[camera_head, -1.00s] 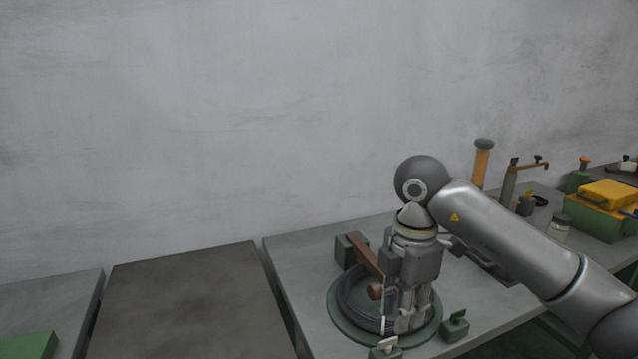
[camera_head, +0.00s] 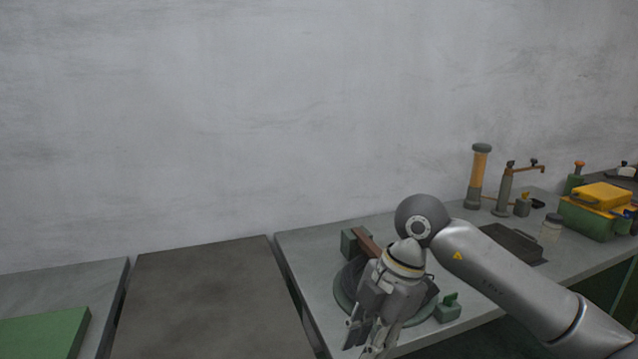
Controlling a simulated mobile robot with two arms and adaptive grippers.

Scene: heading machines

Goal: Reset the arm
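My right arm comes in from the right, over the grey workbench (camera_head: 318,262). My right gripper (camera_head: 364,344) hangs from its wrist, tilted down and to the left near the bottom edge. Its fingers are small and partly cut off, so I cannot tell whether they are open or shut. Behind it is a round dark green turntable (camera_head: 343,296) with a dark coil, mostly hidden by the gripper. I see nothing held. My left gripper is not in view.
A brown lever on a green block (camera_head: 351,243) and a small green clamp (camera_head: 447,309) flank the turntable. An orange cylinder (camera_head: 479,170), a post (camera_head: 505,190), a dark tray (camera_head: 512,243), a jar (camera_head: 551,229) and a yellow-topped green box (camera_head: 598,205) stand right. A bare dark table (camera_head: 205,300) lies left.

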